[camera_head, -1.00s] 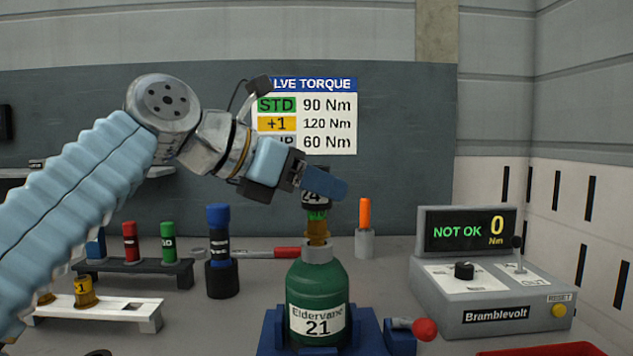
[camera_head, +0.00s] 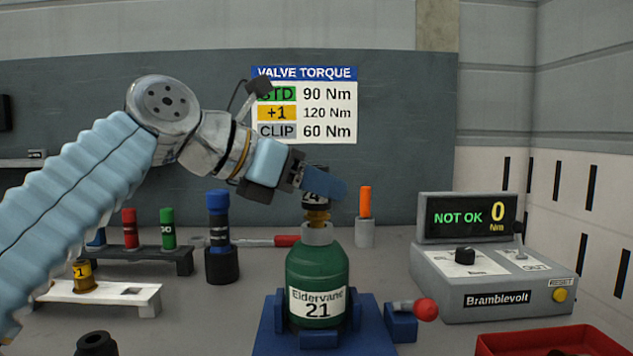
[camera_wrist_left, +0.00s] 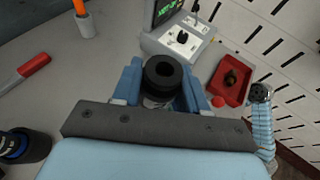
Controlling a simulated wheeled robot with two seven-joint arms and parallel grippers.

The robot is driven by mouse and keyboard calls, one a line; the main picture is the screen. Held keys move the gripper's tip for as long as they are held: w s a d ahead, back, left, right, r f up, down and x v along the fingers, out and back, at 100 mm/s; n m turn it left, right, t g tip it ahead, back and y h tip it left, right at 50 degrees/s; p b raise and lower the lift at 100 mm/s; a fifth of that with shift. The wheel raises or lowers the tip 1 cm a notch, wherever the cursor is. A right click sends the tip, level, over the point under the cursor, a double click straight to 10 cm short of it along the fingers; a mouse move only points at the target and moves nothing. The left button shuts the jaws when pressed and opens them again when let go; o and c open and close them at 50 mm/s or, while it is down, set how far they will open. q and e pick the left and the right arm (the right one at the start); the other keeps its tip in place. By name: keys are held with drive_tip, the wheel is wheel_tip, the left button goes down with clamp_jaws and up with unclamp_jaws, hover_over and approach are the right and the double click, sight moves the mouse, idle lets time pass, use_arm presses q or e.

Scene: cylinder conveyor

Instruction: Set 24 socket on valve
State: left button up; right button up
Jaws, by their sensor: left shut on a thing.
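The dark 24 socket (camera_head: 315,178) is in my left gripper (camera_head: 320,187), which is shut on it above the green cylinder (camera_head: 318,265) labelled Eldervane 21. The socket is upright over the brass valve (camera_head: 318,217). Its lower edge covers the valve's green top, and brass shows just below it. How far it is seated is hard to tell. In the left wrist view the socket (camera_wrist_left: 163,75) shows from above as a dark ring with a round hole. The cylinder stands in a blue holder (camera_head: 268,335). My right gripper is not in view.
A console (camera_head: 490,285) with a NOT OK 0 Nm display (camera_head: 467,219) stands at the right. A red tray (camera_head: 530,343) is at the lower right. A red-knobbed clamp (camera_head: 425,309) sits beside the holder. Socket racks (camera_head: 135,262) and a red-handled tool (camera_head: 287,241) are at the left.

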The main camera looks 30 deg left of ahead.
use_arm(q)
drive_tip(key=shift+f+b, duration=0.3)
drive_tip(key=shift+f, duration=0.15)
drive_tip(key=o, duration=1.2)
drive_tip(key=shift+r, duration=0.1)
wheel_tip(320, 180, up, 4)
drive_tip(key=p, duration=0.5)
drive_tip(key=shift+r, duration=0.9)
